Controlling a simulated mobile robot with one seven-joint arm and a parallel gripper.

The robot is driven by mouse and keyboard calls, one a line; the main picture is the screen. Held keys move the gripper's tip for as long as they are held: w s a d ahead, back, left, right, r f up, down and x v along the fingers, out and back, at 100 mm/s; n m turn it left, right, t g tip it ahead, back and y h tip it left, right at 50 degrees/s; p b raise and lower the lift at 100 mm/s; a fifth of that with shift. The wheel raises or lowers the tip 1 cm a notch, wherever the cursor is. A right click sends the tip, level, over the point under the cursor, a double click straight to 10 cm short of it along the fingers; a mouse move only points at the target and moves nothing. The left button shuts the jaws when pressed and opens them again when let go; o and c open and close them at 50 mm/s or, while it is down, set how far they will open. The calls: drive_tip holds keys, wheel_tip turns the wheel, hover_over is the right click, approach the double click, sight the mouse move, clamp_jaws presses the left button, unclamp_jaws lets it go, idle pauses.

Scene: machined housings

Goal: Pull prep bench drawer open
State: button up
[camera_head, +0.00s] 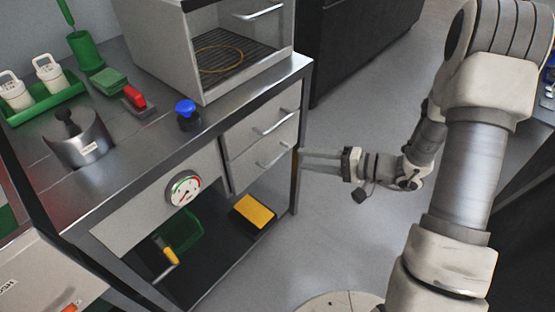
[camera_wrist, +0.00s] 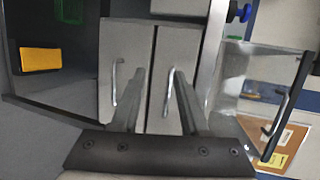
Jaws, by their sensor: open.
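The prep bench (camera_head: 225,130) has two grey drawers, one above the other, at its right end, both looking shut. The upper drawer has a bar handle (camera_head: 273,122) and the lower drawer has another handle (camera_head: 272,155). My gripper (camera_head: 303,160) is open and empty at the right of the drawer fronts, fingers pointing toward the bench. In the wrist view the picture is turned sideways. There the upper handle (camera_wrist: 168,92) shows between my gripper's fingers (camera_wrist: 160,75), nearer the right finger, and the lower handle (camera_wrist: 115,82) lies left of them. I cannot tell whether they touch.
On the bench top stand an oven-like cabinet (camera_head: 205,55), a blue-knobbed item (camera_head: 187,115), a red-topped tool (camera_head: 135,98) and a green tray (camera_head: 45,98). A gauge (camera_head: 184,188) sits on the front. A yellow-topped box (camera_head: 253,212) lies on the lower shelf. Floor before the drawers is clear.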

drive_tip(key=w+d+f+m+t+h+b, duration=0.1)
drive_tip(key=w+d+f+m+t, duration=0.1)
drive_tip(key=f, duration=0.4)
drive_tip(key=w+d+f+m+t+h+b, duration=0.1)
drive_tip(key=d+f+t+b, duration=0.1)
drive_tip(key=f, duration=0.4)
drive_tip(key=b, duration=0.2)
approach(277, 158)
drive_tip(key=x, duration=1)
drive_tip(key=shift+f, duration=0.3)
clamp_jaws()
